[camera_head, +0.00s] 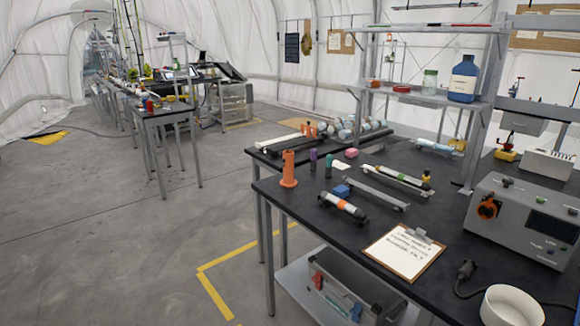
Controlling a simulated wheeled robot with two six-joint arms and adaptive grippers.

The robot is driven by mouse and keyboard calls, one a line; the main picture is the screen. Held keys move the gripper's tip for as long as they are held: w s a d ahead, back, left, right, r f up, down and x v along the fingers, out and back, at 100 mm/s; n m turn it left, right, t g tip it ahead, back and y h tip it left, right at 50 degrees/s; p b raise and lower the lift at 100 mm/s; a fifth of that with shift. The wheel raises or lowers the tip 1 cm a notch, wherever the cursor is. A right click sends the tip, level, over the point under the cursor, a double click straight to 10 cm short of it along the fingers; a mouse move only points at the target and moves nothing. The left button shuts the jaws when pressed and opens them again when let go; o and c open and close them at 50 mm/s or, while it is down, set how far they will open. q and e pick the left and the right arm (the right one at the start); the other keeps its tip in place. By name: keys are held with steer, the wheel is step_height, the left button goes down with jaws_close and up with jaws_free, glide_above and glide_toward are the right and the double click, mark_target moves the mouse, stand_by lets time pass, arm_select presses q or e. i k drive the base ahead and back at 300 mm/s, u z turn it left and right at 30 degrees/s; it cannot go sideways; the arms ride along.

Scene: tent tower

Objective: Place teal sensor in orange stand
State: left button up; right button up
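The orange stand (288,170) is an upright cylinder on a wider base at the left end of the near black table. A small upright teal cylinder, which looks like the teal sensor (328,166), stands on the same table to the right of the stand, apart from it. A similar purple cylinder (313,161) stands between the two. Whether the stand's top is hollow is too small to tell. Neither of my grippers is in view.
The black table (330,232) also holds a blue block (341,191), a white tube with an orange band (343,207), metal rails (372,193), a clipboard (404,250), a white bowl (511,306) and a grey instrument box (522,222). Open floor (150,235) lies left of the table.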

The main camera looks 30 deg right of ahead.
mark_target(288, 165)
steer(key=i, duration=2.4)
steer(key=z, duration=2.8)
